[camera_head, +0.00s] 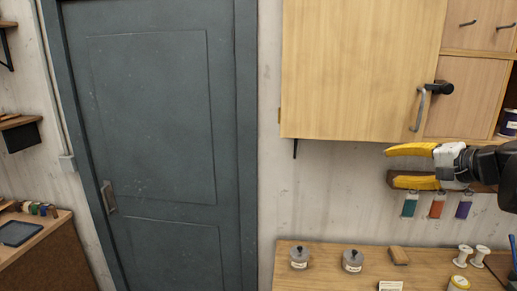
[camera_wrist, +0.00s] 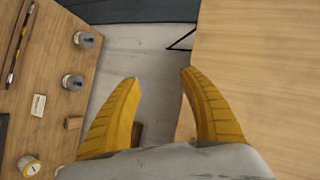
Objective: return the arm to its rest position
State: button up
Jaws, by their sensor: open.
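My gripper (camera_head: 388,166) is on the right of the head view, with its yellow fingers spread and pointing left. The fingers are empty. It hangs in front of the wall, below the wooden wall cabinet (camera_head: 360,70) and above the workbench (camera_head: 335,264). The wrist view shows both fingers of my gripper (camera_wrist: 158,75) apart, with nothing between them but the pale wall behind. In that view the cabinet (camera_wrist: 265,60) is close beside the right finger; I cannot tell whether they touch.
Two lidded jars (camera_head: 299,257), a small wooden block (camera_head: 399,255) and white spools (camera_head: 462,255) stand on the workbench. Coloured tags (camera_head: 437,205) hang behind my gripper. A grey door (camera_head: 155,120) is shut. A side bench (camera_head: 45,250) stands at the left.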

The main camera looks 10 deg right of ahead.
jog(key=s+a+f+n+g+b, duration=0.1)
jog(key=s+a+f+n+b, duration=0.2)
jog(key=a+f, duration=0.4)
jog(key=s+a+f+n+g+h+b, duration=0.1)
jog(key=s+a+f+g+b, duration=0.2)
jog(key=f, duration=0.6)
jog(key=s+a+f+n+b, duration=0.2)
jog(key=s+a+f+b, duration=0.25)
jog(key=a+f, duration=0.3)
jog(key=s+a+f+n+h+b, duration=0.1)
jog(key=s+f+n+b, duration=0.1)
jog(key=f, duration=0.4)
jog(key=s+a+f+n+g+h+b, duration=0.1)
jog(key=s+f+n+b, duration=0.1)
jog(key=s+f+b, duration=0.2)
jog(key=s+a+f+n+h+b, duration=0.1)
jog(key=s+f+b, duration=0.3)
jog(key=f, duration=0.6)
jog(key=shift+a+f+n+h, duration=0.3)
jog(key=shift+a+n, duration=0.1)
jog(key=shift+a, duration=0.15)
jog(key=shift+s, duration=0.1)
